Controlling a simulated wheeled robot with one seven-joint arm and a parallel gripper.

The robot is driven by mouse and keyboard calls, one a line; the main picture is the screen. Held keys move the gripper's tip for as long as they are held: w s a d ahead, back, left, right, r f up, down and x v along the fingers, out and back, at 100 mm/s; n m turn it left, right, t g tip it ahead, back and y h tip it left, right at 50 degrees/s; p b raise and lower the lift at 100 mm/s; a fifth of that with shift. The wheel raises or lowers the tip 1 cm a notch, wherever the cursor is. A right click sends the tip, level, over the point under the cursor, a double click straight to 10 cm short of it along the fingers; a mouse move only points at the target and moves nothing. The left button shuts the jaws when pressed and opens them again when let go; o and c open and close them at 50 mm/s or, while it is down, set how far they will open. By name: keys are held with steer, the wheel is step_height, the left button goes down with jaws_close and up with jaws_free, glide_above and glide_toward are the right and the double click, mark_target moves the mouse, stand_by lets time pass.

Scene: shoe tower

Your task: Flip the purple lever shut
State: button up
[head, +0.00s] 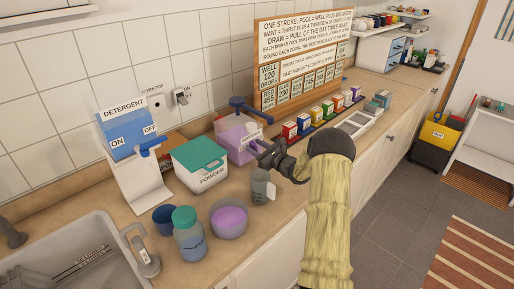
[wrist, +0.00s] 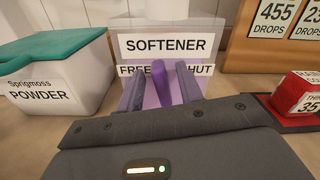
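The softener dispenser (head: 236,139) is a clear purple tank on the counter, with a white SOFTENER label (wrist: 168,45) in the wrist view. Below it is a strip (wrist: 136,70) reading FREE at left and SHUT at right, partly covered. The purple lever (wrist: 160,84) stands roughly upright in front of the strip, between the two words. My gripper (wrist: 160,90) is open, with one finger on each side of the lever and a gap on both sides. In the head view, my gripper (head: 265,150) is close to the dispenser's front and hides the lever's details.
A white powder box (head: 200,166) with a green lid stands left of the dispenser. A detergent dispenser (head: 128,140) is farther left. A grey cup (head: 261,188), a purple-filled bowl (head: 229,222) and a jar (head: 189,240) stand in front. Small coloured boxes (head: 304,122) are at right.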

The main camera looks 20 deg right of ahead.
jaws_close()
steer(key=shift+f+n+b, duration=0.15)
steer(key=shift+n+b, duration=0.15)
steer(key=shift+b, duration=0.35)
steer(key=b, duration=0.1)
steer(key=n+b, duration=0.1)
steer(key=b, duration=0.1)
steer(key=shift+s+a+f, duration=0.1)
steer(key=shift+a+f, duration=0.1)
steer(key=shift+a, duration=0.05)
steer(key=n+b, duration=0.1)
steer(key=b, duration=0.2)
steer(key=n+b, duration=0.2)
steer(key=b, duration=0.2)
steer(key=shift+s+a+f+b, duration=0.2)
steer(key=shift+a+b, duration=0.1)
steer(key=shift+a, duration=0.1)
steer(key=shift+a+n+b, duration=0.15)
steer(key=shift+n+b, duration=0.35)
steer(key=shift+b, duration=0.05)
steer(key=shift+r, duration=0.1)
jaws_free()
